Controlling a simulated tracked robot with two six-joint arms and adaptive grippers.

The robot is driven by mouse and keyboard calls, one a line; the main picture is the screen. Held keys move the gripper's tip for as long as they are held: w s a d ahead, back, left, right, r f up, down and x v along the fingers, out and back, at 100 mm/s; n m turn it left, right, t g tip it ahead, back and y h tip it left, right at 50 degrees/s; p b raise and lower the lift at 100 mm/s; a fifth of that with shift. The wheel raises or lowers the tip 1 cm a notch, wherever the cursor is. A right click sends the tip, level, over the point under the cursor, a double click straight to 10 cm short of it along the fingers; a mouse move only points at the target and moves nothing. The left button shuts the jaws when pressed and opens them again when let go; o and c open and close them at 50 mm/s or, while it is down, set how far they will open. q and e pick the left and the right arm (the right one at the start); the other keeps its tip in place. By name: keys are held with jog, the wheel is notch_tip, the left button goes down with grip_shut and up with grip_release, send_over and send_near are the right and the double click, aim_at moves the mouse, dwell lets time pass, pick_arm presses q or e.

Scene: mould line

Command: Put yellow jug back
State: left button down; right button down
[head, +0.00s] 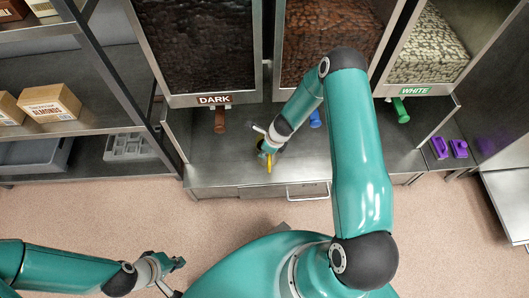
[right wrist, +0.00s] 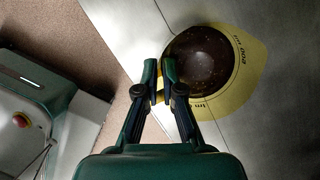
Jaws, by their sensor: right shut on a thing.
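The yellow jug (right wrist: 248,78) stands on the grey metal counter in the right wrist view, seen from above. It has dark print on its yellow surface and a dark brown inside. In the head view only a yellow sliver of the jug (head: 269,163) shows below my right gripper (head: 266,151), near the counter's front edge. My left gripper (head: 180,277) is open and empty over the floor at the lower left.
The metal counter (head: 235,172) runs under the dark, brown and white chocolate bins. Purple objects (head: 450,149) stand at the right. A shelf with almond boxes (head: 49,101) is at the left.

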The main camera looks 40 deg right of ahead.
jog(key=c, duration=1.3)
grip_release()
jog(key=p+v, duration=0.7)
jog(key=v, duration=0.5)
jog(key=s+a+n, duration=0.5)
jog(key=a+n, duration=0.1)
jog(key=n, duration=0.3)
jog(key=s+a+r+n+g+y, duration=0.1)
jog(key=s+a+n, duration=0.3)
jog(key=a+n, duration=0.3)
jog(key=s+a+r+n+g+y, duration=0.1)
jog(key=s+a+n, duration=0.4)
jog(key=n, duration=0.6)
jog(key=shift+s+a+r+n, duration=0.1)
jog(key=shift+s+a+n, duration=0.1)
jog(key=shift+a, duration=0.35)
jog(key=shift+s+a+r+n, duration=0.15)
jog(key=shift+a+n, duration=0.05)
jog(key=shift+a, duration=0.35)
